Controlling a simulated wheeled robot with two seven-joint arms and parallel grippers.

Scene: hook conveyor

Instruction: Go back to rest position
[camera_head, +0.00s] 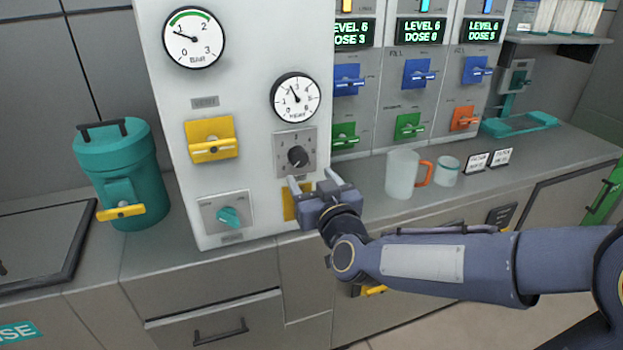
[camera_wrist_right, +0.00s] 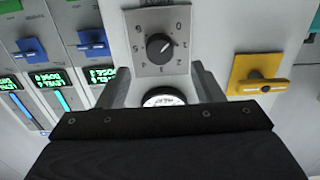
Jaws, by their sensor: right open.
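My right gripper (camera_head: 318,186) is open and empty in front of the white machine panel (camera_head: 250,105). Its fingers point at the panel just below the black rotary knob (camera_head: 297,157). In the right wrist view the gripper's (camera_wrist_right: 153,85) fingers stand apart, with the knob (camera_wrist_right: 159,46) on its numbered plate ahead of them and nothing between them. Whether a fingertip touches the panel I cannot tell. A yellow piece on the panel is partly hidden behind the gripper. My left gripper is not in view.
A yellow lever (camera_head: 212,150) and a teal knob (camera_head: 229,217) sit on the panel's left. A teal canister (camera_head: 122,175) stands left of the panel. A clear jug (camera_head: 402,174) with an orange handle and a small cup (camera_head: 447,171) stand on the counter behind my right forearm.

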